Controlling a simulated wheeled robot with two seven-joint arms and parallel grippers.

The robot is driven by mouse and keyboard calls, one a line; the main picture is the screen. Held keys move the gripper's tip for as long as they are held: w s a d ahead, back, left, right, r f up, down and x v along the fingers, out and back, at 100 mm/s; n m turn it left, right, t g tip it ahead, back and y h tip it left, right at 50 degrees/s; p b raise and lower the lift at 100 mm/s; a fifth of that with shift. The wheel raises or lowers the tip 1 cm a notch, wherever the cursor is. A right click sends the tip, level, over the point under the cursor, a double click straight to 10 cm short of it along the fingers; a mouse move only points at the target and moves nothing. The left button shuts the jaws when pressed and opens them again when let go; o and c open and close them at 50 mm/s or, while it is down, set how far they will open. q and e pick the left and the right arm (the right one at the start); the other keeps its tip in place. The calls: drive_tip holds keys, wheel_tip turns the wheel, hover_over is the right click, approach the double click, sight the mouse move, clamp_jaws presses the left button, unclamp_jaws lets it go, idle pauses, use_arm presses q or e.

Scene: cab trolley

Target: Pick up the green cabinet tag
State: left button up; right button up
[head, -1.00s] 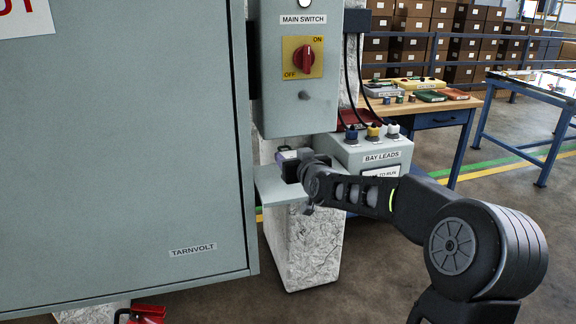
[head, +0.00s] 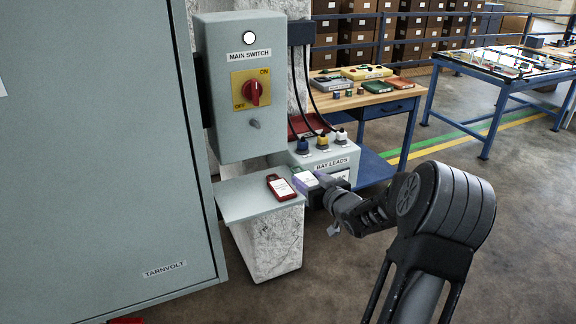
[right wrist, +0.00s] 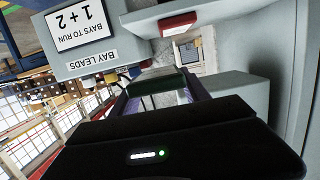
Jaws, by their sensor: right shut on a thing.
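The green cabinet tag (right wrist: 160,80) is between the purple-padded fingers of my right gripper (right wrist: 162,98) in the right wrist view. The gripper is shut on it. In the head view my right gripper (head: 306,183) is just off the right end of the small grey shelf, in front of the bay leads box. Only a small green edge of the tag (head: 297,170) shows there; the fingers hide much of it. A red tag with a white label (head: 281,187) lies on the grey shelf (head: 240,199). My left gripper is not in view.
The main switch box (head: 242,130) hangs above the shelf, and a large grey cabinet (head: 100,180) stands at left. The bay leads box (head: 343,159) with its plugs is close behind the gripper. A wooden workbench (head: 345,102) stands behind. Floor at right is open.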

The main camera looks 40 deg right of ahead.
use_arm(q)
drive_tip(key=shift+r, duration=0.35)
use_arm(e)
drive_tip(key=shift+s+d, duration=0.5)
drive_tip(key=shift+s, duration=0.1)
idle(0.5)
